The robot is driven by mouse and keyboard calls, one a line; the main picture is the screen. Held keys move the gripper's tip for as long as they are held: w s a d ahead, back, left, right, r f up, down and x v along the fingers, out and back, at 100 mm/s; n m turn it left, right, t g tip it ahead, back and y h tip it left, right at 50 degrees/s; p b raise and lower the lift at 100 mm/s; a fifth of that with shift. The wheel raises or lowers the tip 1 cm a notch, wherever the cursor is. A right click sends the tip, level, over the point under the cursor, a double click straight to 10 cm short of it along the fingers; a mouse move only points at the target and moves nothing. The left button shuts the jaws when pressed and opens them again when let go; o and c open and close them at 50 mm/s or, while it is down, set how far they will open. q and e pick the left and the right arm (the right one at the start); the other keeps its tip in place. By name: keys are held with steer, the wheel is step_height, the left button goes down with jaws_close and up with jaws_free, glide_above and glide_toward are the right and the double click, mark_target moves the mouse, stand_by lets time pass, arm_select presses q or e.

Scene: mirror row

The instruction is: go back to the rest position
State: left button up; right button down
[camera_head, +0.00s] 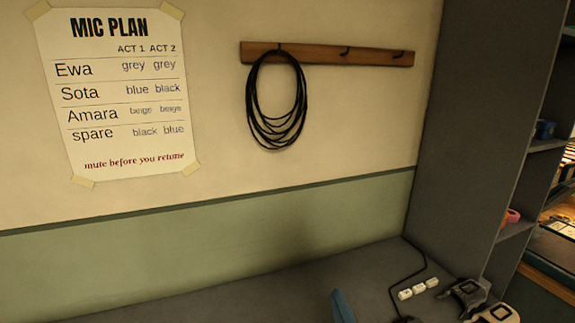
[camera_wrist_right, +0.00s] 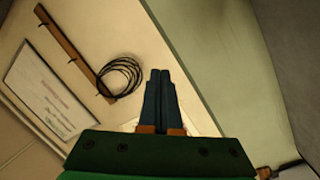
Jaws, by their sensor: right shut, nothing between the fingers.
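My right gripper (camera_head: 342,306) shows only as a blue finger at the bottom edge of the head view, over the grey worktop. In the right wrist view my right gripper (camera_wrist_right: 160,73) has its two dark blue fingers side by side, shut and empty. They point up toward the wall and hold nothing. The rest of my right arm is outside the head view. My left gripper is in neither view.
The grey worktop (camera_head: 240,303) runs along the wall. White sockets (camera_head: 418,288) with a black cable and dark-and-beige devices (camera_head: 466,293) lie at right, beside a tall grey shelf unit (camera_head: 480,120). Above hang a coiled cable (camera_head: 250,112) on a wooden hook rail (camera_head: 380,56) and a MIC PLAN sheet (camera_head: 115,145).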

steer(key=s+d+f+m+g+h, duration=0.1)
steer(key=s+d+f+m+g, duration=0.1)
steer(key=f, duration=0.4)
steer(key=s+d+f+m+g+h, duration=0.1)
steer(key=s+d+f+m+g, duration=0.2)
steer(key=s+f+g, duration=0.2)
steer(key=s+d+f+m+g+h, duration=0.1)
steer(key=s+d+f+m+g, duration=0.1)
steer(key=s+f, duration=0.3)
steer(key=shift+s+d+f+m+g+h, duration=0.15)
steer(key=shift+f+m+g, duration=0.2)
steer(key=shift+f, duration=0.15)
steer(key=shift+s+d+f+m+g+h, duration=0.1)
steer(key=shift+s+f+m+g+h, duration=0.05)
steer(key=shift+f+m+g, duration=0.3)
steer(key=s+f+m+g, duration=0.1)
steer(key=s+f+g, duration=0.25)
steer(key=s, duration=0.45)
steer(key=s+f+g, duration=0.1)
steer(key=s+f, duration=0.1)
steer(key=f, duration=0.7)
steer(key=s+f+g, duration=0.1)
steer(key=s+f, duration=0.1)
steer(key=f, duration=0.8)
steer(key=s+d+f+g, duration=0.1)
steer(key=s+d+f, duration=0.1)
steer(key=s+f, duration=0.6)
steer(key=s, duration=0.3)
steer(key=shift+s+f, duration=0.2)
steer(key=shift+s, duration=0.1)
